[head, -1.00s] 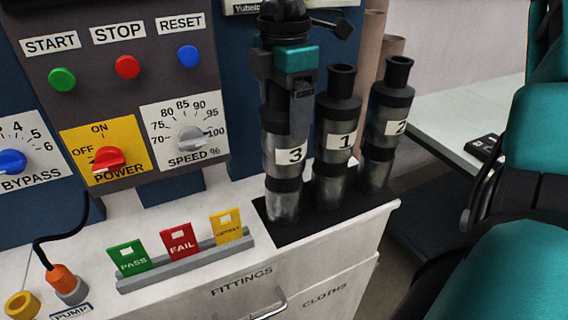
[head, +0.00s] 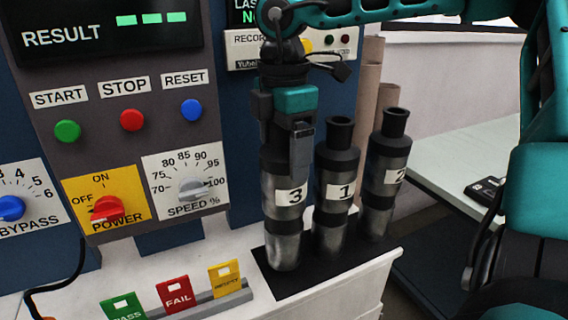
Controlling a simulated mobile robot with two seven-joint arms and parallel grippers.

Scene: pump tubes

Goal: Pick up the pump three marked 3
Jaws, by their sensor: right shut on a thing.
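Pump three (head: 284,222) is a dark grey and silver tube with a white label marked 3. It stands upright at the left end of the black holder (head: 296,288) on the bench in the head view. My right gripper (head: 299,135) reaches down from above and is shut around its upper part, hiding much of it. I cannot tell whether its lower end is clear of the holder. Pump one (head: 334,216) and pump two (head: 379,202) stand close by on the right. My left gripper is not in view.
The control panel (head: 120,160) with buttons and dials rises at the left. PASS, FAIL and yellow cards stand in a grey rack (head: 205,302) in front. Brown cylinders (head: 369,95) are behind the pumps. A pale table (head: 445,135) is at the right.

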